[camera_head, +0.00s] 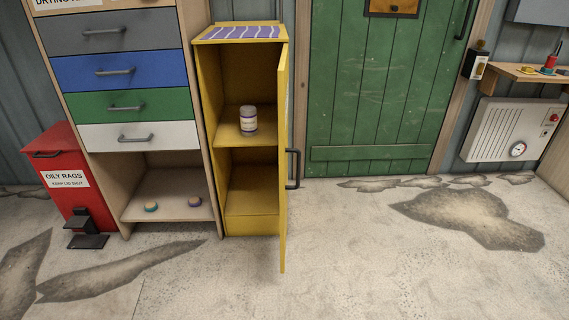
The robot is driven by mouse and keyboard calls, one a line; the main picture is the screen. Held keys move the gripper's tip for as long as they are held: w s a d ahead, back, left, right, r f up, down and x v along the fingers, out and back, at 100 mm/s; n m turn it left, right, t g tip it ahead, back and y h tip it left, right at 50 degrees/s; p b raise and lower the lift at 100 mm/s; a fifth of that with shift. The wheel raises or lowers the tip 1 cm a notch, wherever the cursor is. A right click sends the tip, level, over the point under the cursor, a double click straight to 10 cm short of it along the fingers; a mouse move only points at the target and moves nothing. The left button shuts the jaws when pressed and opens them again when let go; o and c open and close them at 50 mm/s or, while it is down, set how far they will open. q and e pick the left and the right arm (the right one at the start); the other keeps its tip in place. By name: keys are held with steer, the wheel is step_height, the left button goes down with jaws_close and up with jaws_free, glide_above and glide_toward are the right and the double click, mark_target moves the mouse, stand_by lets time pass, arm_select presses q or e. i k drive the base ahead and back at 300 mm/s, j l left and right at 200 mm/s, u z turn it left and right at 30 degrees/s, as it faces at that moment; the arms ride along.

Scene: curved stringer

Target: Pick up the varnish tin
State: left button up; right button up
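A small white tin with a dark label band (249,120), which looks like the varnish tin, stands upright on the middle shelf of a narrow yellow cabinet (208,130). Its label is too small to read. The yellow cabinet door (283,160) stands open, swung out toward me and seen nearly edge-on, with a dark handle (293,169) on its right side. The shelf around the tin looks otherwise empty. Neither of my grippers shows in the head view.
A drawer unit (123,75) with grey, blue, green and white drawers stands left of the cabinet; two small round items lie on its bottom shelf (170,207). A red oily-rags bin (65,175) stands far left. The floor (350,250) in front is clear. A green door (375,90) is behind.

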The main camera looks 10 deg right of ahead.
mark_target(248, 116)
steer(key=k+l, duration=0.1)
steer(key=l, duration=0.3)
steer(key=l+u, duration=0.1)
steer(key=l, duration=0.3)
steer(key=k+l, duration=0.15)
steer(key=l, duration=0.2)
steer(key=i+j+z, duration=0.15)
steer(key=z, duration=0.8)
steer(key=i+j+z, duration=0.25)
steer(key=j+z, duration=0.2)
steer(key=j, duration=0.25)
steer(key=i+j+z, duration=0.25)
steer(key=k+j, duration=0.1)
